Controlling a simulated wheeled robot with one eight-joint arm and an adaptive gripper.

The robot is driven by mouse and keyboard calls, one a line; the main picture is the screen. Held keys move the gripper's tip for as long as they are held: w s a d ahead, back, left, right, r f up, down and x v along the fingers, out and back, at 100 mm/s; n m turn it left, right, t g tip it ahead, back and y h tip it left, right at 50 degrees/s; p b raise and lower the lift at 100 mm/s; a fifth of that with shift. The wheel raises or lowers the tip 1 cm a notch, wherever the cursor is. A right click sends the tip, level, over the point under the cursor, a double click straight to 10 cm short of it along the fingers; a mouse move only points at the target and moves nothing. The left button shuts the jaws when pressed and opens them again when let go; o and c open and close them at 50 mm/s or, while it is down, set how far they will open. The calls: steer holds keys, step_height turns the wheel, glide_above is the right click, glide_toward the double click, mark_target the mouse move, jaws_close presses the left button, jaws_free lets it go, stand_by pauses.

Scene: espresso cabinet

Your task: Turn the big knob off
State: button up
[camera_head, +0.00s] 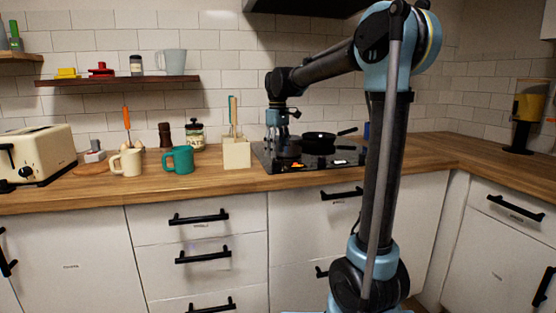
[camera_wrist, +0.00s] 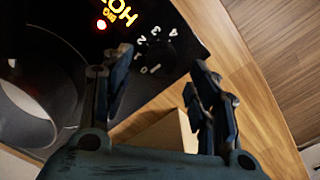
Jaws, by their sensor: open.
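The black cooktop (camera_head: 335,161) is set on the wooden counter. In the wrist view its dark panel (camera_wrist: 187,35) shows a dial with white numbers, lit orange "HOT" and "BIG" lettering, and a red light (camera_wrist: 101,25). The big knob (camera_wrist: 155,60) is dark and sits within the dial; its exact pointer setting is hard to read. My gripper (camera_head: 277,142) is over the cooktop's left part. In the wrist view my gripper (camera_wrist: 160,76) is open, with its fingers apart on either side of the knob area; contact cannot be told. The head view does not show the knob clearly.
A black pan (camera_head: 319,137) sits on the cooktop, close right of my gripper. A cream utensil holder (camera_head: 237,154) stands just left of the cooktop. A teal mug (camera_head: 179,160) and a cream mug (camera_head: 128,162) stand farther left. The right counter is mostly clear.

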mark_target(278, 161)
step_height(278, 161, up, 8)
steer(key=shift+f, duration=0.25)
steer(key=s+d+f+m+t, duration=0.1)
steer(key=s+d+f+m, duration=0.3)
steer(key=s+d+f, duration=0.7)
steer(key=s+d+f+m+t, duration=0.1)
steer(key=s+d+f+m, duration=0.2)
steer(key=s+d+f, duration=0.75)
steer(key=s+f+m, duration=0.3)
steer(key=s+f, duration=0.6)
steer(key=s, duration=0.1)
steer(key=shift+s+f, duration=0.25)
steer(key=shift+s, duration=0.05)
